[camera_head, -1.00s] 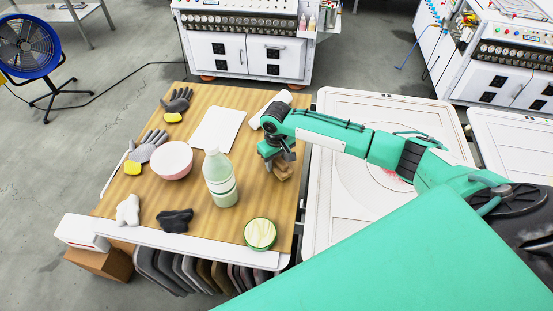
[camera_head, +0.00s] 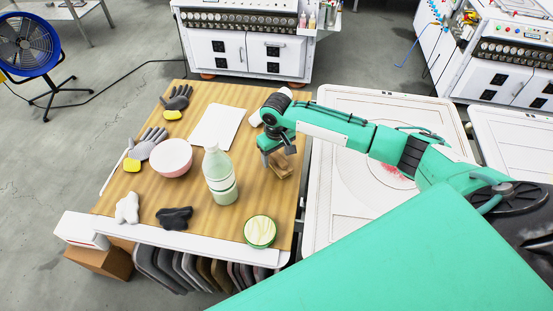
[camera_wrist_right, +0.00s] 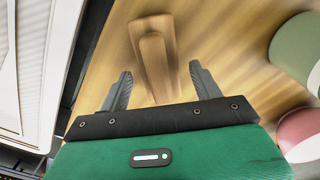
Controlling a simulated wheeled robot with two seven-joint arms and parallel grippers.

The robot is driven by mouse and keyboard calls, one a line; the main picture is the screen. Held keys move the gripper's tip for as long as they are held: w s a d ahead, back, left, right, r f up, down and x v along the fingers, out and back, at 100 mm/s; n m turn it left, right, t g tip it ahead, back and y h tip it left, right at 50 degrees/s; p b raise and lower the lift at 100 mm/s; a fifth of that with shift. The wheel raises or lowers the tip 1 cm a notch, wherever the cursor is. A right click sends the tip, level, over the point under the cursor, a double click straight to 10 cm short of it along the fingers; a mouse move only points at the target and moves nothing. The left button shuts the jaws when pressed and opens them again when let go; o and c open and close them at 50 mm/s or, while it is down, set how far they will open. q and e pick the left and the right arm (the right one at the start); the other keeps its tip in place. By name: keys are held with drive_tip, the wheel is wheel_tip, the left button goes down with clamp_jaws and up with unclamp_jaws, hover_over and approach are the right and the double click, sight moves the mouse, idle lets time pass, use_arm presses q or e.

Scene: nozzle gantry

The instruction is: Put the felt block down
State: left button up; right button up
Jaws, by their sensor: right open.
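The felt block (camera_head: 281,166) is a brown, wood-coloured block with a narrower raised piece on top. It rests on the wooden table near its right edge, and it also shows in the right wrist view (camera_wrist_right: 154,50). My right gripper (camera_head: 278,155) is just above and beside the block in the head view. In the right wrist view its two fingers (camera_wrist_right: 160,80) stand wide apart, with the block between and beyond them, and neither finger touches it. The gripper is empty. Part of the block is hidden by the gripper in the head view. My left gripper is not seen.
On the wooden table (camera_head: 200,205) stand a pale green bottle (camera_head: 220,178), a pink bowl (camera_head: 171,157) and a green-rimmed round tub (camera_head: 260,231). Gloves, sponges, cloths and a white sheet (camera_head: 218,127) lie around them. A white platen (camera_head: 340,200) adjoins at right.

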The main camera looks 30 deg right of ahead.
sight(276, 155)
wheel_tip(276, 155, up, 10)
drive_tip(key=shift+b, duration=1.2)
